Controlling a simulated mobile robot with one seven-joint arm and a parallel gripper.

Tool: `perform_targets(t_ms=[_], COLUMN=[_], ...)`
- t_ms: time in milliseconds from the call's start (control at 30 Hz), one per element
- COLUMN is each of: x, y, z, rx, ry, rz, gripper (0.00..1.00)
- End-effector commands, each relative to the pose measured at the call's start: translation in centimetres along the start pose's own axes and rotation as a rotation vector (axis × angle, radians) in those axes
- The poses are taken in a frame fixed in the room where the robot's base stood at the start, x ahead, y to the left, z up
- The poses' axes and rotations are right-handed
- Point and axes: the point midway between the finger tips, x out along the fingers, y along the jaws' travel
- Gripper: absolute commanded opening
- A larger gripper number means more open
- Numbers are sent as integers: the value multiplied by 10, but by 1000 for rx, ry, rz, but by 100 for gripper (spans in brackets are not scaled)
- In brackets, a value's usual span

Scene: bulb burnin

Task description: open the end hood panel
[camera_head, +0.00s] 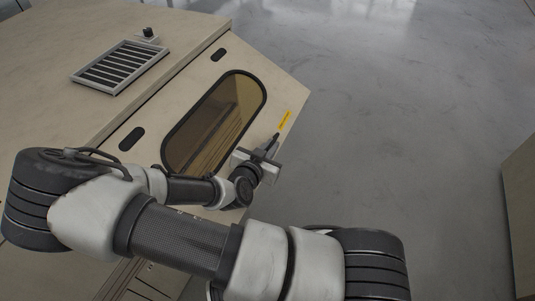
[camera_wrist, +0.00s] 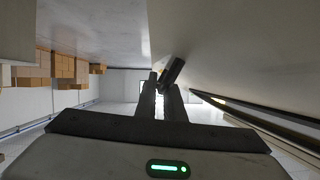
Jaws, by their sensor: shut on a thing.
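The end hood panel (camera_head: 275,93) is a beige sloping panel with a rounded, amber-tinted window (camera_head: 213,120) in a black frame. A yellow label (camera_head: 285,121) is on it near its right edge. My gripper (camera_head: 268,151) is at the panel's lower right, just below the label. In the wrist view my gripper (camera_wrist: 165,103) has its dark fingers close together on a short dark bar, the panel's handle (camera_wrist: 173,72). The handle's lower part is hidden by the fingers. A pale surface, seemingly the panel (camera_wrist: 235,50), fills the right of the wrist view. My arm hides the panel's lower part.
The beige machine top (camera_head: 60,60) has a slatted vent (camera_head: 120,66) and a small black knob (camera_head: 148,33). The grey floor (camera_head: 400,110) right of the machine is clear. A beige block (camera_head: 520,200) stands at the right edge. Stacked cardboard boxes (camera_wrist: 62,66) show in the wrist view.

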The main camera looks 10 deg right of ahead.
Motion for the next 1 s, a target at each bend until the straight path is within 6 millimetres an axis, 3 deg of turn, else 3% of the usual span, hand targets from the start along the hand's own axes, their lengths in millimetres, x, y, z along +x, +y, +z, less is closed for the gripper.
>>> perform_targets(t_ms=[200, 600, 633, 667, 1000], x=[-5, -6, -6, -6, -12], y=[2, 1, 1, 1, 0], z=[-11, -13, -13, -13, -13], rx=[0, 1, 1, 1, 1], ry=[-2, -1, 0, 0, 0], rz=[2, 1, 1, 1, -2], gripper=[0, 0, 12, 16, 16])
